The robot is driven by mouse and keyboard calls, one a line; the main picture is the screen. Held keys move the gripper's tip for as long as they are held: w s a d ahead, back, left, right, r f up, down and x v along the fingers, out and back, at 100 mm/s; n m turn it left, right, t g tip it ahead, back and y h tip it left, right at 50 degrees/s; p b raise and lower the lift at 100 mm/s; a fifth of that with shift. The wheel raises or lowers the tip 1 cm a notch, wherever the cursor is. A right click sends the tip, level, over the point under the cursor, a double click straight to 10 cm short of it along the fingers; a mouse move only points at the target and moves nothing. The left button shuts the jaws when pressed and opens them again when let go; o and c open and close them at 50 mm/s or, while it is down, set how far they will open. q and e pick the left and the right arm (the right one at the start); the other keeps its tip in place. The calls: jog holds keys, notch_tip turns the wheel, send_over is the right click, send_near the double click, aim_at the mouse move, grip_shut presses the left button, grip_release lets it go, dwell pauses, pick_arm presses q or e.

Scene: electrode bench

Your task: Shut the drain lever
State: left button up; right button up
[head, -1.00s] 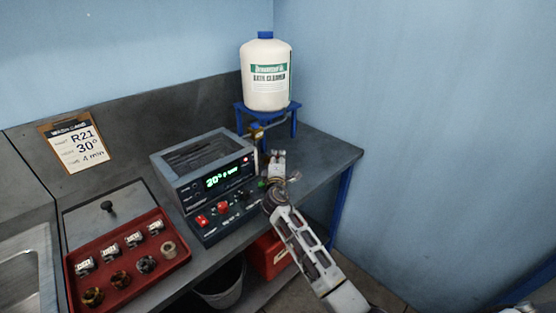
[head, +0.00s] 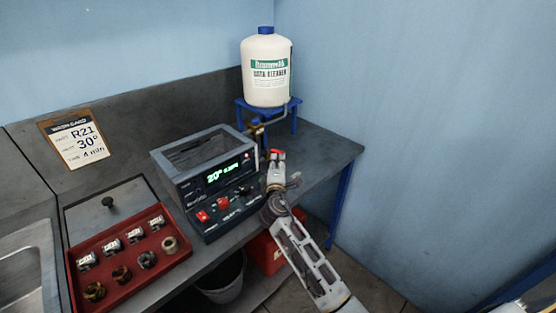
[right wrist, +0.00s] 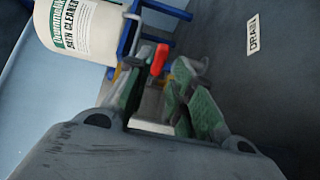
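The drain lever has a red handle (head: 277,153), seen just beyond my right gripper (head: 275,172) at the right side of the ultrasonic bath (head: 190,165). In the right wrist view the red handle (right wrist: 159,60) stands ahead of the gap between my right gripper's green-padded fingers (right wrist: 157,100). The fingers are apart with nothing visibly held between them. Contact with the handle cannot be told. A DRAIN label (right wrist: 253,36) lies on the bench to the right there. My left gripper is not in view.
A white cleaner bottle (head: 266,70) stands on a blue stand (head: 293,115) behind the lever, with piping below it. A red tray (head: 105,285) of several small parts lies left. A wash card (head: 74,139) leans at the back. The bench's right end is clear.

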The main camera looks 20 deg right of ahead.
jog(key=shift+v, duration=3.4)
